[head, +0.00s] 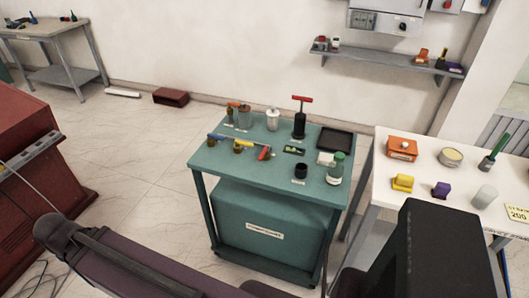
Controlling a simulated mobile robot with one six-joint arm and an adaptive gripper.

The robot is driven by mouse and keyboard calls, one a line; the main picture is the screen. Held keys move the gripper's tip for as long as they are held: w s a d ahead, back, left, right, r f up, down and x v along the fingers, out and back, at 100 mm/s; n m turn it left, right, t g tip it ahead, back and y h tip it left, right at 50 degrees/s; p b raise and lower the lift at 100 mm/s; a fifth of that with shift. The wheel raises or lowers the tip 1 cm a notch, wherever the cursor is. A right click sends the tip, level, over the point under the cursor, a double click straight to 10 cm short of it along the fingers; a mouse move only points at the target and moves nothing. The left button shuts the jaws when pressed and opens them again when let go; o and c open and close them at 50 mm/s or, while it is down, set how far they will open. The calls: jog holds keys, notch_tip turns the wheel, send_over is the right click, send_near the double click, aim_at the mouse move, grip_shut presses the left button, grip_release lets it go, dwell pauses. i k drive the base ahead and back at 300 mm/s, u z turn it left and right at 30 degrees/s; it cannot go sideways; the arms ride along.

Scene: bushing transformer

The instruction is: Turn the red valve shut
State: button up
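On the teal cart (215,160) several small fittings stand. Near its front left is a small brass-coloured fitting (238,147) with a long blue lever (222,137). A short red lever-like piece (265,153) sits just right of it. Behind, at the cart's back left, is a small fitting with an orange-red top (232,105). A black upright cylinder (299,126) with a red T-shaped handle (302,99) stands at the back. I cannot tell for sure which red part is the valve, or its setting. My gripper is not in view; dark arm links show at the bottom.
A white table (418,208) with an orange box (402,149) and small items stands close at the right. A red cabinet (20,165) is at the left. A wall shelf (385,61) hangs behind. A dark red box (171,97) lies on the floor, which is clear left of the cart.

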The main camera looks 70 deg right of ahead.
aim_at(266, 150)
jog(key=u, duration=0.25)
jog(key=k, duration=0.1)
jog(key=z, duration=2.5)
jog(key=k, duration=0.6)
jog(key=u, duration=0.15)
jog(key=i, duration=0.45)
jog(key=z, duration=0.05)
